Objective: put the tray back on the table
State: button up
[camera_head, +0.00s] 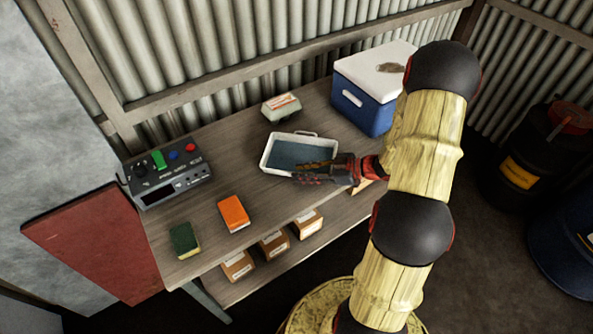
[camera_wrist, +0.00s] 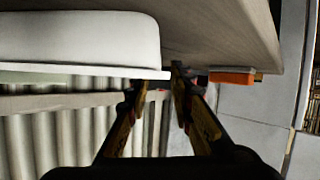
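The tray (camera_head: 268,156) is white and shallow with a blue-grey inside and a handle at its far side. It appears to rest upright on the wooden table (camera_head: 200,215). My gripper (camera_head: 297,173) is at the tray's near right corner, low over the table. In the wrist view the white tray (camera_wrist: 80,40) fills the upper left, and its rim reaches the fingertips of my gripper (camera_wrist: 158,77). The fingers are apart with a gap between them. Whether they touch the rim cannot be told. Part of the tray's near side is hidden by my gripper.
A blue cooler (camera_head: 365,108) with a white lid stands behind right. An egg carton (camera_head: 281,107) is behind the tray. Cardboard boxes (camera_head: 273,244) sit on the lower shelf.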

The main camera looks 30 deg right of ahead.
jog(key=p+v, duration=0.3)
jog(key=v, duration=0.6)
jog(key=shift+d+r, duration=0.1)
jog(key=shift+r, duration=0.1)
jog(key=w+d+r+m+t+h, duration=0.15)
jog(key=w+d+r+h, duration=0.25)
jog(key=w+r+h, duration=0.6)
jog(key=s+a+r+m+g+h, duration=0.1)
jog(key=a+r+m+h, duration=0.15)
jog(key=r, duration=0.55)
jog(key=s+a+r+m+g+h, duration=0.1)
jog(key=s+a+r+m+h, duration=0.15)
jog(key=r, duration=0.55)
jog(key=s+a+m+g+y, duration=0.3)
jog(key=s+a+y, duration=0.2)
jog(key=s+a, duration=1.6)
jog(key=shift+a+m, duration=0.25)
jog(key=shift+m, duration=0.1)
jog(key=shift+a+g, duration=0.1)
jog(key=shift+g, duration=0.15)
